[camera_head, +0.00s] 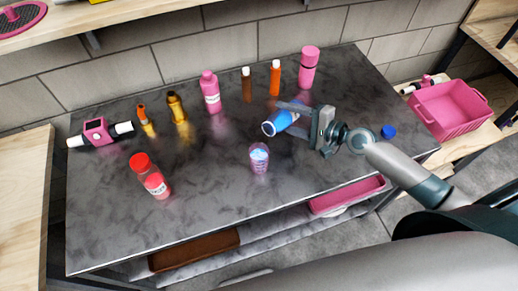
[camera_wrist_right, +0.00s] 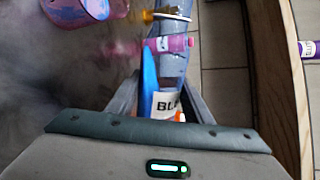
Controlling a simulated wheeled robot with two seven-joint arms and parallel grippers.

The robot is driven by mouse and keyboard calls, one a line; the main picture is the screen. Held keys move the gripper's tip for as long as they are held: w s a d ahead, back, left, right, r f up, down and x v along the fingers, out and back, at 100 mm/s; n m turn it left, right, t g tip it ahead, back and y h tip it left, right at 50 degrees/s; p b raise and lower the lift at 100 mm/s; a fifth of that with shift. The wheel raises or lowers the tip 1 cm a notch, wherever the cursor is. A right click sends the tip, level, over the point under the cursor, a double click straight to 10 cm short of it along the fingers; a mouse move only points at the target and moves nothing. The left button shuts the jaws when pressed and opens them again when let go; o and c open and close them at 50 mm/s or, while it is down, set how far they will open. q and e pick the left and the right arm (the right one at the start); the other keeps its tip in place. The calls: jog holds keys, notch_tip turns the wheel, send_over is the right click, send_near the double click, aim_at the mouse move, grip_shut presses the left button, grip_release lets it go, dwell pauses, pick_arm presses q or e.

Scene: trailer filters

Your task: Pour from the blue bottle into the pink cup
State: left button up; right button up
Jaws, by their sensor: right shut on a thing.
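The blue bottle (camera_head: 283,120) is gripped by my right gripper (camera_head: 300,115) above the table. It is tilted far over, its open end pointing left and slightly down. In the right wrist view the blue bottle (camera_wrist_right: 150,75) shows partly, with a white label, between the fingers. The pink cup (camera_head: 259,158) stands upright on the dark table, below and a little left of the bottle's mouth, apart from it. The cup looks translucent, with bluish and pink tones inside; no stream is clear. The cup (camera_wrist_right: 88,6) shows at the top left of the wrist view. My left gripper is not in view.
A blue cap (camera_head: 388,131) lies on the table (camera_head: 210,215) at right. A pink bottle (camera_head: 211,92), orange bottle (camera_head: 275,78) and pink flask (camera_head: 308,67) stand behind. A red-capped bottle (camera_head: 150,177) stands left. The front table area is clear. A pink basket (camera_head: 452,108) sits right.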

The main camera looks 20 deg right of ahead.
jog(key=shift+s+a+r+n+h+p, duration=0.15)
jog(key=shift+r+n+p, duration=0.2)
jog(key=shift+p, duration=0.45)
jog(key=shift+a+r+n+h+p, duration=0.2)
jog(key=shift+r+p, duration=0.25)
jog(key=shift+p, duration=0.35)
dwell(0.6)
jog(key=shift+r+n+p, duration=0.55)
jog(key=shift+r+p, duration=0.1)
jog(key=shift+p, duration=0.55)
dwell(0.7)
jog(key=f+b, duration=0.1)
jog(key=b, duration=0.1)
jog(key=f+m+b, duration=0.1)
jog(key=b, duration=0.1)
jog(key=f+b, duration=0.1)
jog(key=shift+d+f+m+b, duration=0.1)
jog(key=shift+d+m+b, duration=0.2)
jog(key=shift+m+b, duration=0.1)
jog(key=shift+r, duration=0.3)
jog(key=shift+f, duration=0.15)
